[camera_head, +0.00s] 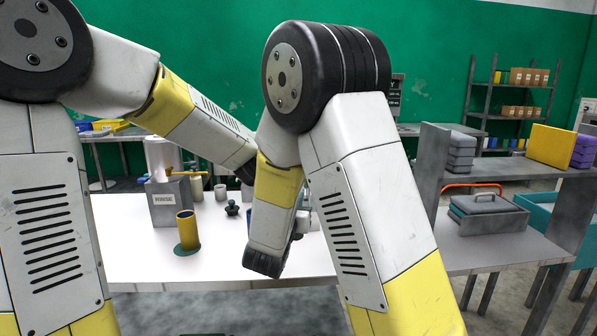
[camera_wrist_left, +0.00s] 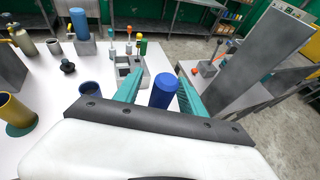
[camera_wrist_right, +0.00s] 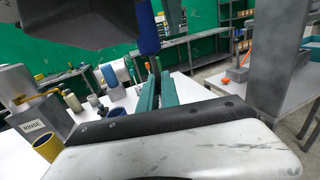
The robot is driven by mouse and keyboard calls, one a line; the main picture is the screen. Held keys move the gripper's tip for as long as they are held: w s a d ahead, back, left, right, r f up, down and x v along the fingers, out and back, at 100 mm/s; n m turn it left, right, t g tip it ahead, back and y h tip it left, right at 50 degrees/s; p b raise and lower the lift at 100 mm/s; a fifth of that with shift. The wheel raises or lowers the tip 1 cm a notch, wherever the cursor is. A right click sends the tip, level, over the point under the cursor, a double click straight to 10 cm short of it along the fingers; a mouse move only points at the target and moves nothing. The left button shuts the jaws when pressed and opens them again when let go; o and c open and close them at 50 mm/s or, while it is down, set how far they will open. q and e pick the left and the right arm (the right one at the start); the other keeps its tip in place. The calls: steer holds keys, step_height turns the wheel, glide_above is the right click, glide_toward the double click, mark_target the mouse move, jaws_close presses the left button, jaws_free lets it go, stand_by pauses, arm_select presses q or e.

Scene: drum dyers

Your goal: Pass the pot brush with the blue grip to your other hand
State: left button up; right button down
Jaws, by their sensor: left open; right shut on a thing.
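The pot brush shows by its blue grip (camera_wrist_right: 147,32) in the right wrist view, standing up beyond my right fingertips. My right gripper (camera_wrist_right: 158,82) is shut on the brush's thin dark part below the grip. In the left wrist view the blue grip (camera_wrist_left: 163,91) stands between the two teal fingers of my left gripper (camera_wrist_left: 159,80). These fingers are open, with a gap showing on each side of the grip. The brush's head is not visible in any view. In the head view both grippers' fingers are hidden behind my arms.
The white table (camera_head: 140,262) holds a yellow cup (camera_head: 187,231) on a green disc, a grey block labelled RINSE (camera_head: 168,202), and a dark knob-like piece (camera_head: 232,209). A grey rack (camera_wrist_left: 131,64) stands beyond my left fingers. A shelf unit (camera_head: 432,170) stands at the right.

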arm_select(q)
steer(key=shift+w+d+f, duration=0.1)
steer(key=shift+w, duration=0.1)
jaws_close()
arm_select(e)
steer(key=c, duration=1.5)
jaws_free()
